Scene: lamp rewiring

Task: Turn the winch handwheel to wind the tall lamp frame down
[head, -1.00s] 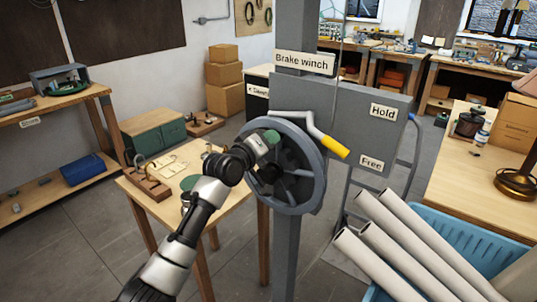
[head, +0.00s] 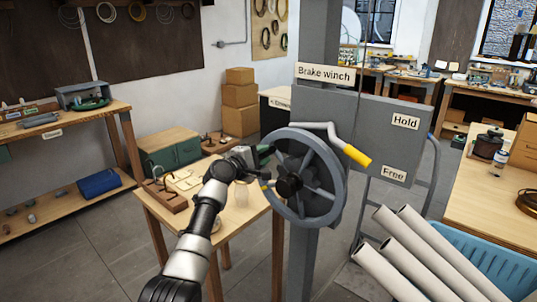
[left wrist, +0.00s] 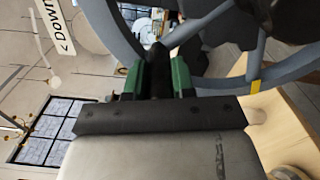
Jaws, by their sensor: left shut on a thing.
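The grey spoked handwheel (head: 342,190) stands on a grey post below the "Brake winch" sign (head: 325,75). My left gripper (head: 262,156) is at the wheel's left side. In the left wrist view its green-padded fingers (left wrist: 157,78) are shut on a dark part of the handwheel, with the rim (left wrist: 118,32) right behind. Whether this is a knob or the rim I cannot tell. A "Down" label with an arrow (left wrist: 65,30) shows beside the wheel. My right gripper is out of view.
A small wooden table (head: 238,210) stands left behind the wheel. A blue crate (head: 485,255) with several pale tubes (head: 425,240) is at the lower right. A hand truck (head: 428,185) stands behind the post. Shelves (head: 75,125) are at the left.

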